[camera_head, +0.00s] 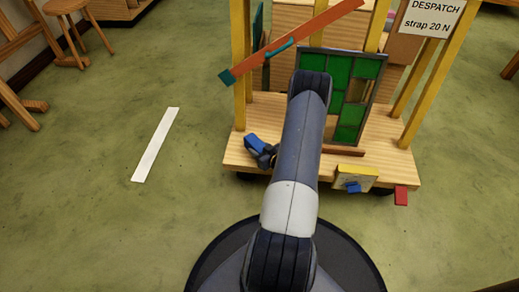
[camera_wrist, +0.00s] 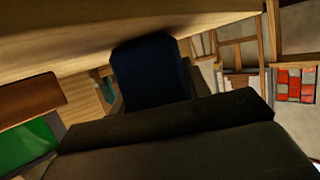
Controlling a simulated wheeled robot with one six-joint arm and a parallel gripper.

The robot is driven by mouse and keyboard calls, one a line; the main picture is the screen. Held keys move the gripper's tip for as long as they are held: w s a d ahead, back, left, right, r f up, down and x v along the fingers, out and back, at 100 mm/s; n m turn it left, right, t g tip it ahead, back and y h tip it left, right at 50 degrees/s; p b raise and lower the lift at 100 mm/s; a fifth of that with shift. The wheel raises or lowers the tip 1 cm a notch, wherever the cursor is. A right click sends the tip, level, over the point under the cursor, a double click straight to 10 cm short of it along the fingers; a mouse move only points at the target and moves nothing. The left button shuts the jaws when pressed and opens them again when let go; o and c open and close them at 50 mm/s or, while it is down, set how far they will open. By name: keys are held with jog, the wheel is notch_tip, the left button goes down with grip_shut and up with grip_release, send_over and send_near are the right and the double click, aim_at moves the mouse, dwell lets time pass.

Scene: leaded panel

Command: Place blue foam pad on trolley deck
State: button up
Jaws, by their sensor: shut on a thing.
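The blue foam pad (camera_head: 254,142) is held by my gripper (camera_head: 264,152), which is shut on it. In the head view the pad appears at the left front part of the wooden trolley deck (camera_head: 236,158). I cannot tell whether it touches the deck or hangs just above it. In the wrist view the pad (camera_wrist: 150,68) is a dark blue block beyond the dark gripper body, close to a broad wooden surface (camera_wrist: 60,38). My arm crosses the middle of the head view and hides part of the deck.
A green leaded panel (camera_head: 367,75) stands upright on the deck, right of my arm. A red-brown bar (camera_head: 300,38) slants across the yellow posts (camera_head: 238,50). A yellow block with a blue part (camera_head: 355,178) is at the deck's front edge. A white strip (camera_head: 156,143) lies on the floor.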

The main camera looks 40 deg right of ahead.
jog(key=o, duration=1)
jog(key=shift+f, duration=0.1)
jog(key=shift+r, duration=0.25)
jog(key=shift+p+v, duration=2.45)
jog(key=shift+v, duration=3.5)
